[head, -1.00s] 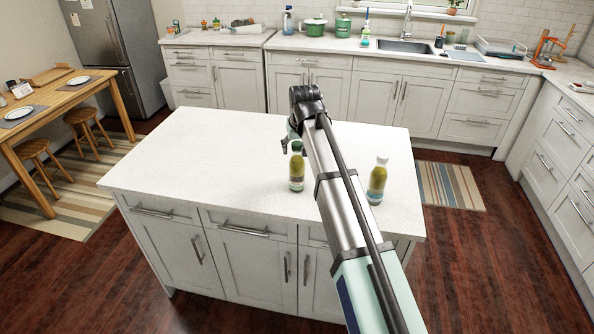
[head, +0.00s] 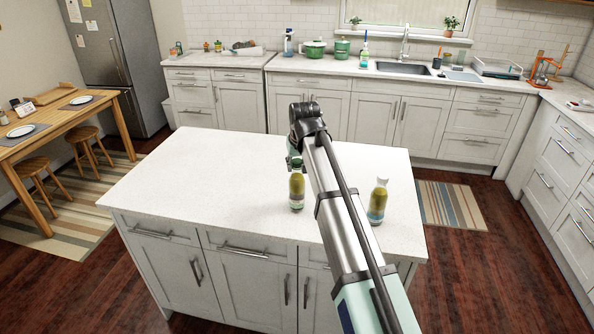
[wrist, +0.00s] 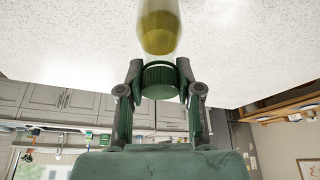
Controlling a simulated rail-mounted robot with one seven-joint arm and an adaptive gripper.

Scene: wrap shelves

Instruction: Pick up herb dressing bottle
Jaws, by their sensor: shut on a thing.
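The herb dressing bottle is probably the left one of two yellow-green bottles (head: 297,192) on the white island top; I cannot read its label. In the wrist view, its clear lower body with yellow-green contents (wrist: 158,30) shows beyond its green cap (wrist: 160,82). My gripper (wrist: 160,72) is shut on this cap, one finger on each side. In the head view my gripper (head: 294,163) hangs over the bottle and hides its cap. The bottle looks upright, and I see no clear gap under it.
A similar bottle with a pale cap (head: 378,201) stands to the right, past my arm. The left part of the island top (head: 190,175) is bare. The back counter holds a green pot (head: 315,49), a sink (head: 403,68) and other kitchenware.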

